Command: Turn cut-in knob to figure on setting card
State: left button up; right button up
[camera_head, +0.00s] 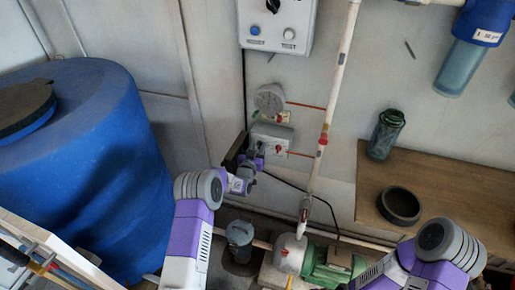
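A small grey box (272,138) is on the wall, low in the middle of the head view. A small red detail shows on its front; I cannot tell whether this is the cut-in knob. My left gripper (259,152) is at the box's left side, overlapping its front edge. Its fingers are too small to tell open from shut, and contact is unclear. A small pale card or label (284,117) shows above the box, partly behind the round gauge (270,98); its figure is unreadable. My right arm is at the lower right, its gripper not visible.
A control box (277,28) with a dark knob is above. A white vertical pipe (327,112) runs right of the grey box. A green pump (333,264) stands below. A blue tank (90,165) fills the left. A wooden shelf (450,190) is at right.

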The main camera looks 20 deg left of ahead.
pick_arm(q)
grip_shut()
jog(key=shift+d+m, duration=0.1)
jog(key=shift+m, duration=0.3)
jog(key=m, duration=0.5)
jog(key=shift+d, duration=0.3)
jog(key=m, duration=0.5)
jog(key=shift+d+f+m, duration=0.2)
jog(key=shift+f+m, duration=0.1)
jog(key=shift+m, duration=0.1)
grip_release()
jog(key=shift+s, duration=0.1)
